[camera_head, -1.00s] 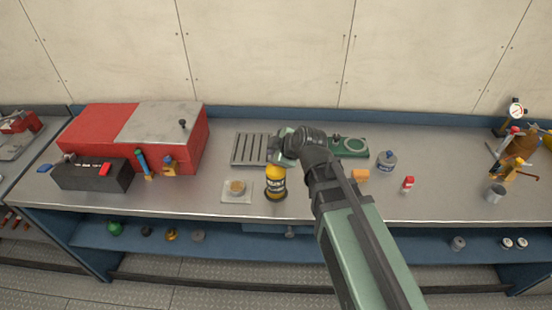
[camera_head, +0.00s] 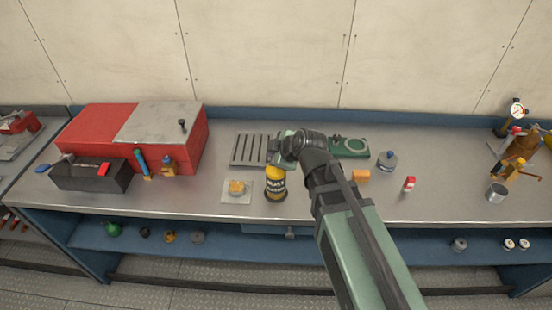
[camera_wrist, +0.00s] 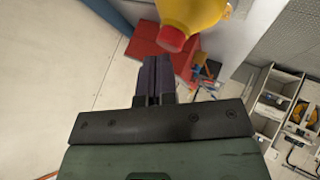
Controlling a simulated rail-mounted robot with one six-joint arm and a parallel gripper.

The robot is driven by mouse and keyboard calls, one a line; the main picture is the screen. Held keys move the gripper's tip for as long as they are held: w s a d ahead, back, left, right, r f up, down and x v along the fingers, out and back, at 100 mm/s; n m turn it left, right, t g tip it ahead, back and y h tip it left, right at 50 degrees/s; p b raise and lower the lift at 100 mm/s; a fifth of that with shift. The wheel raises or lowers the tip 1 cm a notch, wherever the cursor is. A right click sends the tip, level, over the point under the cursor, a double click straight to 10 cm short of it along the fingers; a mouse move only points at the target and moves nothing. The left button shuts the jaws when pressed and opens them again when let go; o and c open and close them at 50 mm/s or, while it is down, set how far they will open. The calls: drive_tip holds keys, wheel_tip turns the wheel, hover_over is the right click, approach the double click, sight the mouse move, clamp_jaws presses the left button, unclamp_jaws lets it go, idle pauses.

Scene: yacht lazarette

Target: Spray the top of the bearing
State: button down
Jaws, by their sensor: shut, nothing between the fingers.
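The bearing (camera_head: 236,187) is a small round orange-yellow piece on a pale square pad (camera_head: 229,198) near the bench's front edge. The yellow spray can (camera_head: 275,181), with a dark label and dark base, stands upright just right of the pad. In the wrist view, the can's yellow body (camera_wrist: 190,12) and red tip (camera_wrist: 171,39) show at the top, close beside my fingers. My gripper (camera_wrist: 158,64) is shut and empty, its dark fingers together. In the head view it is just behind and above the can, partly hidden by my wrist.
A red box (camera_head: 135,135) and a black tray (camera_head: 90,175) stand at the left. A slotted grey plate (camera_head: 250,148) lies behind the can. The bench front is mostly clear.

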drive_tip(key=shift+r+p, duration=0.45)
drive_tip(key=shift+r, duration=0.1)
wheel_tip(320, 180, up, 6)
drive_tip(key=p, duration=0.6)
